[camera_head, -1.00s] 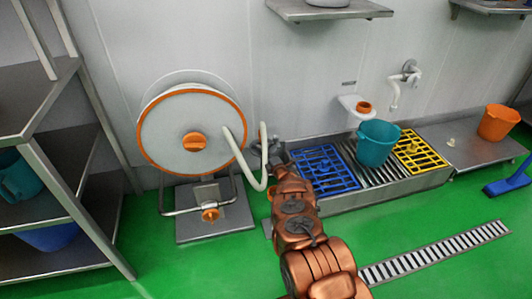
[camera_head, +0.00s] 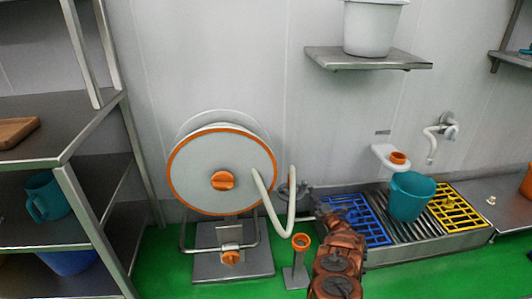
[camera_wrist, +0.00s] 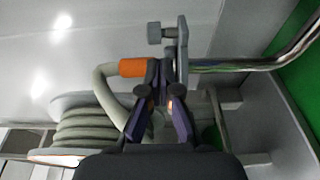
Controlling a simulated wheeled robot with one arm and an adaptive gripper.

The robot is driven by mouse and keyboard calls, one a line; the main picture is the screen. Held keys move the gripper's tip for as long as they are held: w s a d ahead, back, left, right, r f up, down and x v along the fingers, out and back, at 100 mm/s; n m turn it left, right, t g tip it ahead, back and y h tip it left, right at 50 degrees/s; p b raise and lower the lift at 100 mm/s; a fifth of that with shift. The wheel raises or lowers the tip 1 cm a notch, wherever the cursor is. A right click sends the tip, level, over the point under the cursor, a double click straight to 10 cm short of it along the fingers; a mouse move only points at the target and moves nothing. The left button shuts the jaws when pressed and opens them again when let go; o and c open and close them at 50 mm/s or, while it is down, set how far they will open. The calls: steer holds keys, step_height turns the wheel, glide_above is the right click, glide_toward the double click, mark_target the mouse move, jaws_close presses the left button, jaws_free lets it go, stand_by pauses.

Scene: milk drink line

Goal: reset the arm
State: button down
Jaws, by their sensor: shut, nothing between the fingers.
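My gripper (camera_wrist: 160,96) is in the middle of the wrist view, its two dark fingers drawn together with nothing held between them. Just beyond the fingers are an orange hose fitting (camera_wrist: 133,67) on a pale hose and a grey valve-like part (camera_wrist: 168,40); I cannot tell whether the fingers touch them. In the head view my copper arm rises from the bottom, right of centre. My gripper's end there is small and dark beside the blue grate, and its fingertips are hard to make out.
A hose reel (camera_head: 222,150) with an orange rim stands left of my arm. A short orange-topped stand (camera_head: 300,243) is close beside it. To the right, a sink tray holds a blue grate (camera_head: 368,232), a teal bucket (camera_head: 410,208) and a yellow grate (camera_head: 452,212). A steel rack (camera_head: 95,105) stands left.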

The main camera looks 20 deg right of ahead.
steer(key=shift+r, duration=0.1)
